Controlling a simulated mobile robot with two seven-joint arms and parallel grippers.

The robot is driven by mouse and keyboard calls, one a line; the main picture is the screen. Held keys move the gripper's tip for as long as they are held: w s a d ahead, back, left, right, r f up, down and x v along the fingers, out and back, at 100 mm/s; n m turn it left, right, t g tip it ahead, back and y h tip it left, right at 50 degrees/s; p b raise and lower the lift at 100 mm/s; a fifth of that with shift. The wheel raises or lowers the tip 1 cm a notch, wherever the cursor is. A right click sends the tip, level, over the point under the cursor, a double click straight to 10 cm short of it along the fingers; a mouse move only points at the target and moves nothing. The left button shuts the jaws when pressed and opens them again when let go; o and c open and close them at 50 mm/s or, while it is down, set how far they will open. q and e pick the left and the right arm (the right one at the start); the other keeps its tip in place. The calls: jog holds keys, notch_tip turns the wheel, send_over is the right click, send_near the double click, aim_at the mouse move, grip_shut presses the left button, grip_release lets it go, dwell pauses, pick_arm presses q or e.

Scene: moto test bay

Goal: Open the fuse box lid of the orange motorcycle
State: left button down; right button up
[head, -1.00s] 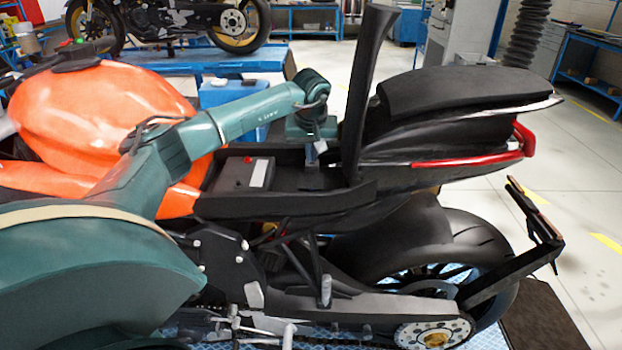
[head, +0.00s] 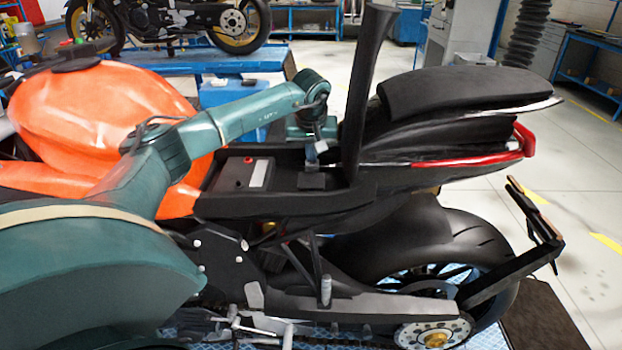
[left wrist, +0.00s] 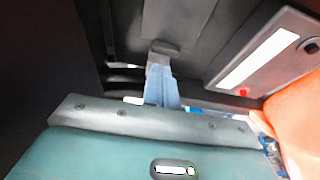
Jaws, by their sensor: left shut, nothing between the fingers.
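The orange motorcycle (head: 110,110) stands side-on with its seat (head: 367,90) tipped upright. In the open bay below is a small black box (head: 311,182), which looks like the fuse box. Its top looks flat, but I cannot tell for sure whether the lid is closed. My left gripper (head: 313,159) is shut and empty, pointing down just above and behind this box. In the left wrist view the gripper fingers (left wrist: 161,75) are together in front of a dark grey flat surface (left wrist: 180,18), perhaps the lid. I cannot tell whether they touch it. My right gripper is not in view.
A black battery (head: 243,173) with a red terminal and white label lies left of the box; it also shows in the left wrist view (left wrist: 275,55). The upright seat stands close right of my gripper. The tail section (head: 455,95) lies further right. The bay's side rail (head: 285,204) runs in front.

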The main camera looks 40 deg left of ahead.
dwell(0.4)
pick_arm(q)
jog(key=shift+f, duration=0.15)
jog(key=shift+f, duration=0.15)
jog(key=shift+f+b, duration=0.45)
jog(key=shift+f, duration=0.75)
